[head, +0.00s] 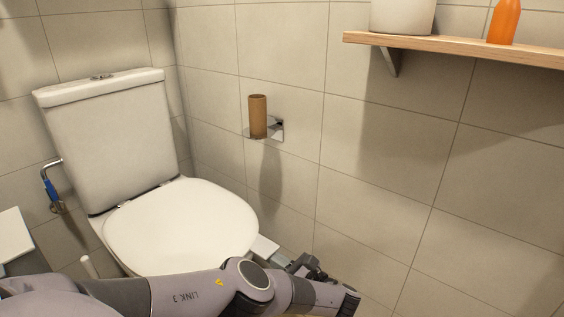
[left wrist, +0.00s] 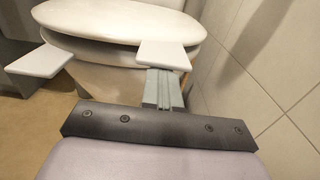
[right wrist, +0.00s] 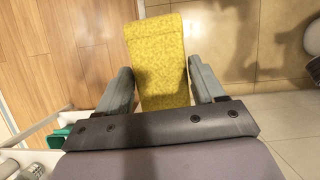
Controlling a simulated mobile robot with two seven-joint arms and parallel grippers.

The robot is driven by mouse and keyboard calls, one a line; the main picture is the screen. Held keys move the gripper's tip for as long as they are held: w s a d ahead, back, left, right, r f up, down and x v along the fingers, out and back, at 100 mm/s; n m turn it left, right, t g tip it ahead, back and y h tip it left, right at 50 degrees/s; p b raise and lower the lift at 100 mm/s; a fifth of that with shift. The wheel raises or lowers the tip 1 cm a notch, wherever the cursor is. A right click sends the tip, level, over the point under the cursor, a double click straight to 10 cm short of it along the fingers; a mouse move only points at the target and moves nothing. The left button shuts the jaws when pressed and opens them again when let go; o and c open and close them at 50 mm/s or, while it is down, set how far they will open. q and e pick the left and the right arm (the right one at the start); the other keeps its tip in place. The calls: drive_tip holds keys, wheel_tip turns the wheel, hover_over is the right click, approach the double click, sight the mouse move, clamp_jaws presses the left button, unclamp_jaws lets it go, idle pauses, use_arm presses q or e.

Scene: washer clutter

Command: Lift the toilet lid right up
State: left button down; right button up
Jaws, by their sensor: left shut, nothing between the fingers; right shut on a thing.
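The white toilet lid (head: 180,226) lies down over the bowl in the head view. Its front edge shows in the left wrist view (left wrist: 125,22), with the rims of the seat and bowl below it. My left gripper (head: 276,259) is beside the right front of the bowl, low by the wall. In the left wrist view its grey fingers (left wrist: 163,90) are shut with nothing between them, just in front of the bowl. Whether they touch it I cannot tell. My right gripper (right wrist: 160,85) is shut on a yellow textured block (right wrist: 158,62); it is not in the head view.
The cistern (head: 110,130) stands behind the lid. A cardboard roll (head: 257,116) is on a wall holder to the right. A wooden shelf (head: 450,48) holds a white pot (head: 402,15) and an orange bottle (head: 503,22).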

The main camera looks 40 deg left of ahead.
use_arm(q)
drive_tip(key=shift+r, duration=0.1)
drive_tip(key=r+p, duration=0.2)
drive_tip(key=r, duration=0.1)
drive_tip(key=r+p, duration=0.2)
drive_tip(key=p, duration=0.1)
drive_tip(key=r+p, duration=0.3)
drive_tip(key=shift+a+r, duration=0.35)
use_arm(e)
wheel_tip(320, 180, up, 9)
drive_tip(key=shift+f, duration=0.2)
use_arm(q)
drive_tip(key=shift+f, duration=0.1)
use_arm(e)
drive_tip(key=shift+f, duration=0.1)
use_arm(q)
wheel_tip(320, 180, up, 8)
drive_tip(key=a+p, duration=0.2)
drive_tip(key=p, duration=0.6)
use_arm(e)
wheel_tip(320, 180, up, 8)
use_arm(q)
drive_tip(key=shift+w+a, duration=0.1)
use_arm(e)
drive_tip(key=shift+r, duration=0.2)
